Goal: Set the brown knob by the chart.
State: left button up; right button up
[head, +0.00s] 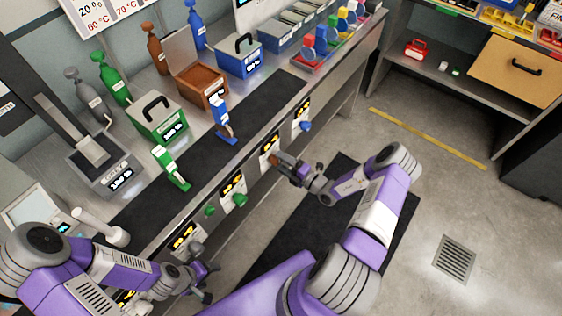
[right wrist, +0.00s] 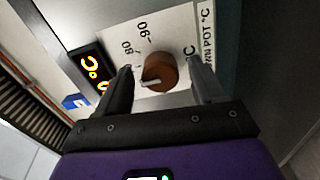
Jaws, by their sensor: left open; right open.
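The brown knob (right wrist: 161,72) sits on a white dial plate (right wrist: 150,30) in the right wrist view, with "80" and "90" readable. Its pale pointer (right wrist: 151,83) points to the lower left in that picture. My right gripper (right wrist: 160,70) is open, its fingers on either side of the knob with gaps showing. In the head view my right gripper (head: 281,161) is at the bench front and largely hides the knob. The chart (head: 105,14) is cut off at the top left; "20 %", "60 °C" and "70 °C" show. My left gripper (head: 205,281) is open and empty near the bench front.
A lit display (right wrist: 90,67) is beside the brown knob's plate. Green knobs (head: 239,200), a grey knob (head: 196,248) and a blue knob (head: 305,126) line the bench front. An open brown pot (head: 204,88) stands on the bench. The floor at right is clear.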

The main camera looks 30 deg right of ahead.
jog(key=v, duration=0.6)
jog(key=shift+s+p, duration=0.4)
jog(key=shift+p, duration=0.05)
jog(key=shift+d, duration=0.15)
